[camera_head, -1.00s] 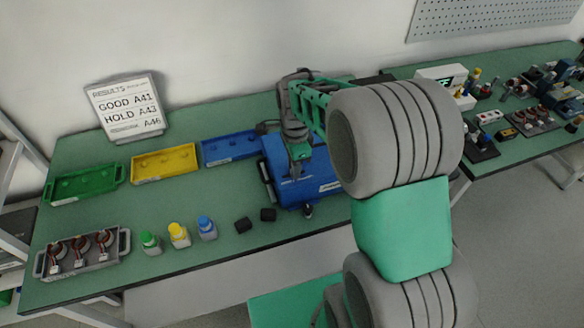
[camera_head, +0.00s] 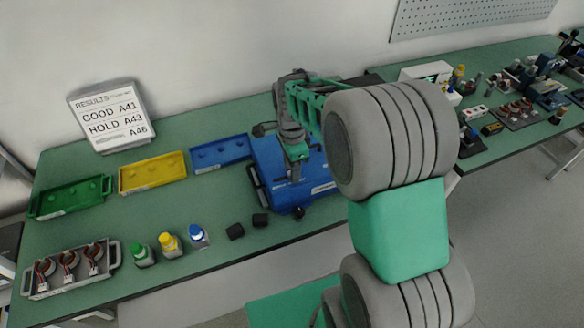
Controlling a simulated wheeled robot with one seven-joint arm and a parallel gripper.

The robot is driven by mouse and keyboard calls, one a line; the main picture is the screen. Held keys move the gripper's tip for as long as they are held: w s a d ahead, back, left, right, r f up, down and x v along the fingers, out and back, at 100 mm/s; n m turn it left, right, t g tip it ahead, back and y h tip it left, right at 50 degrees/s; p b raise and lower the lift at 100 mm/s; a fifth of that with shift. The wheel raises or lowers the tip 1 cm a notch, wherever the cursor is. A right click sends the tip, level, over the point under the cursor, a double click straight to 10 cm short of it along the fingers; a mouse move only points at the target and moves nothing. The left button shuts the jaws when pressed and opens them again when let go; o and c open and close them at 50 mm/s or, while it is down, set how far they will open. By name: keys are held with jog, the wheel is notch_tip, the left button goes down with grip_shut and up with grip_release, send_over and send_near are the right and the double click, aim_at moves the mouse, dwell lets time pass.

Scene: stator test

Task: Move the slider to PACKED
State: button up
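A blue case (camera_head: 322,188) lies on the green bench, partly hidden behind my arm. My gripper (camera_head: 295,172) points down over the left part of the case's top. Its fingers are small and dark here, and I cannot tell whether they are open or shut, or whether they touch the case. I cannot make out a slider or the word PACKED. A results board (camera_head: 108,115) stands at the back left and reads GOOD A41, HOLD A43 and A46.
Green (camera_head: 70,198), yellow (camera_head: 152,173) and blue (camera_head: 220,152) trays line the bench's back. In front are a grey tray (camera_head: 112,258) of three wound parts, green (camera_head: 142,255), yellow (camera_head: 170,245) and blue (camera_head: 199,237) bottles, and two black blocks (camera_head: 247,226). Equipment crowds the right bench.

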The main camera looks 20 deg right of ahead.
notch_tip(320, 180, up, 8)
jog(key=shift+f+b, duration=0.1)
jog(key=shift+b, duration=0.6)
